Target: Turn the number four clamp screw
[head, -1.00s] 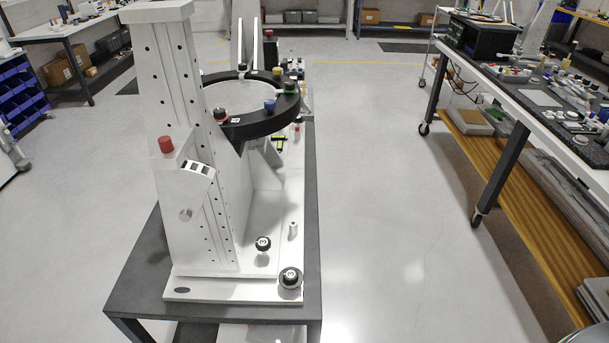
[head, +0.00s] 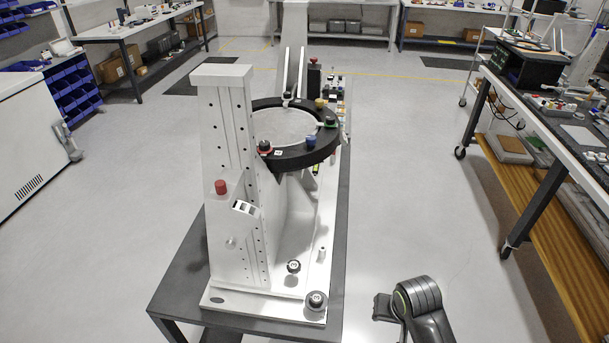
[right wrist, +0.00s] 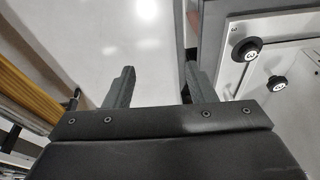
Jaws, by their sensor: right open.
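The mirror fixture (head: 228,120) is a tall white upright with a black ring (head: 292,160) around a round pale disc. Red (head: 264,147), blue (head: 311,141), green (head: 331,122) and yellow (head: 320,103) knobs sit around the ring; their numbers are too small to read, so I cannot tell which is number four. The right wrist view shows a black knob apparently marked 3 (right wrist: 246,50) and another (right wrist: 278,84). My right gripper (right wrist: 159,68) is open and empty, left of these knobs. My left gripper is out of view.
The fixture stands on a dark cart (head: 180,285). A long bench (head: 540,110) with a wooden lower shelf runs along the right. Open floor (head: 420,190) lies between cart and bench.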

